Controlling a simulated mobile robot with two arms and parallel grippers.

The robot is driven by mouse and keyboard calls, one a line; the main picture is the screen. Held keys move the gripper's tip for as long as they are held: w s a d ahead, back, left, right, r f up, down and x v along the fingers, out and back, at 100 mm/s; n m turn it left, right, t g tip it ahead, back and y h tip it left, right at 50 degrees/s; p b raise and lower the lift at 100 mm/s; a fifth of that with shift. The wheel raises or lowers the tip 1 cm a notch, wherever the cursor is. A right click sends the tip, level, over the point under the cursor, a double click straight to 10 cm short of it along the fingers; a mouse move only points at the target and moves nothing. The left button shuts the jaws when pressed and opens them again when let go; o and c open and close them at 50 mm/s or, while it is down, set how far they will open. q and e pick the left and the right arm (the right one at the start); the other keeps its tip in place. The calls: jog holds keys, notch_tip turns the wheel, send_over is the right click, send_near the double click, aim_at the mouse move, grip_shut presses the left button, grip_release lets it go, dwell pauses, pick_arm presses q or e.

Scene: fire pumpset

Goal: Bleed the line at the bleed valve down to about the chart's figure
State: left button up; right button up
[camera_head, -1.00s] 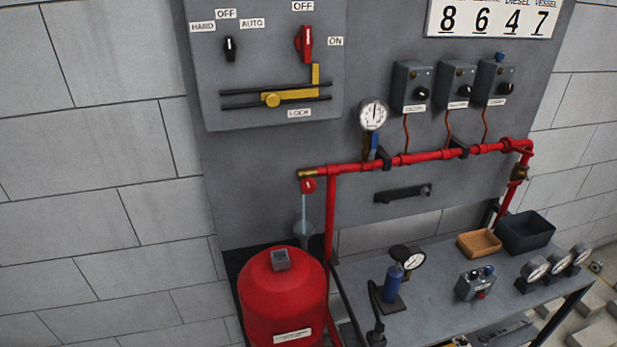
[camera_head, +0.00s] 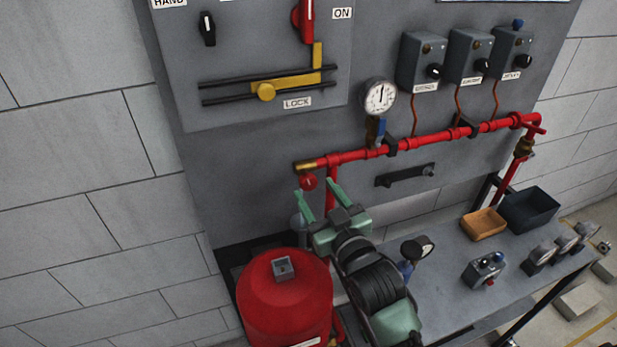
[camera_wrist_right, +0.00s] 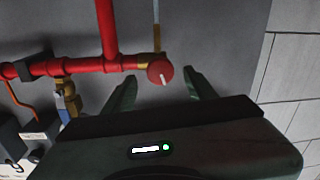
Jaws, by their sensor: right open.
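The bleed valve's red round knob (camera_head: 308,183) hangs below the brass left end of the red pipe (camera_head: 435,140). It also shows in the right wrist view (camera_wrist_right: 160,74) with a white mark on its face. My right gripper (camera_head: 316,190) is open, its two green fingers pointing up at the knob. In the right wrist view the fingertips (camera_wrist_right: 159,84) lie either side of the knob; whether they touch it I cannot tell. The line's white-faced gauge (camera_head: 380,97) stands above the pipe; its needle points roughly up. My left gripper is out of view.
A red tank (camera_head: 284,295) stands below the knob. A grey bench (camera_head: 455,285) to the right bears a wooden tray (camera_head: 484,224), a dark bin (camera_head: 530,209) and loose gauges. A yellow lock slider (camera_head: 264,91) and switches are on the panel.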

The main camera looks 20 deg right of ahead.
aim_at(310, 185)
jog(key=w, duration=0.3)
jog(key=shift+w+a, duration=0.1)
jog(key=shift+a, duration=0.1)
jog(key=shift+w+f+p, duration=0.15)
jog(key=shift+w+p, duration=0.2)
jog(key=shift+w, duration=0.2)
grip_shut()
jog(key=shift+m+p, duration=0.55)
jog(key=shift+m, duration=0.95)
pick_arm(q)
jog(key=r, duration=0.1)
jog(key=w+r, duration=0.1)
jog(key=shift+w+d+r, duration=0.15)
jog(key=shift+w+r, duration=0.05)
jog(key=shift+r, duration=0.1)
pick_arm(e)
jog(key=shift+a+m, duration=0.1)
jog(key=shift+m, duration=0.2)
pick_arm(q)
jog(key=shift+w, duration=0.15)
pick_arm(e)
grip_release()
